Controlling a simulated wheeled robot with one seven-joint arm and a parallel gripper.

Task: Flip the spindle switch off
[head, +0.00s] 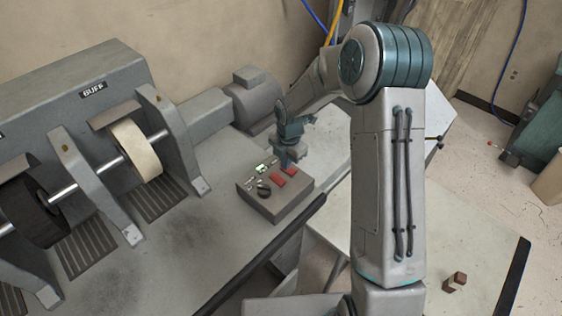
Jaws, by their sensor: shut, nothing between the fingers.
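A grey control box (292,205) sits on the machine bench near its front edge. Its top carries two red rocker-like parts (278,182), a black knob (263,191) and a small green-lit part (262,167). The labels are too small to read, so I cannot tell which of these is the spindle switch or how it is set. My gripper (284,164) points down at the far edge of the box's top, close to the red parts and the green-lit part. It is shut and empty. I cannot tell whether its tips touch the box, and it covers part of the far edge.
A grey machine labelled BUFF (93,89) fills the left, with a pale buffing wheel (136,150), a dark wheel (34,208) and a shaft. A motor (255,97) stands behind the box. My arm covers the view right of the box. A small brown block (454,282) lies at lower right.

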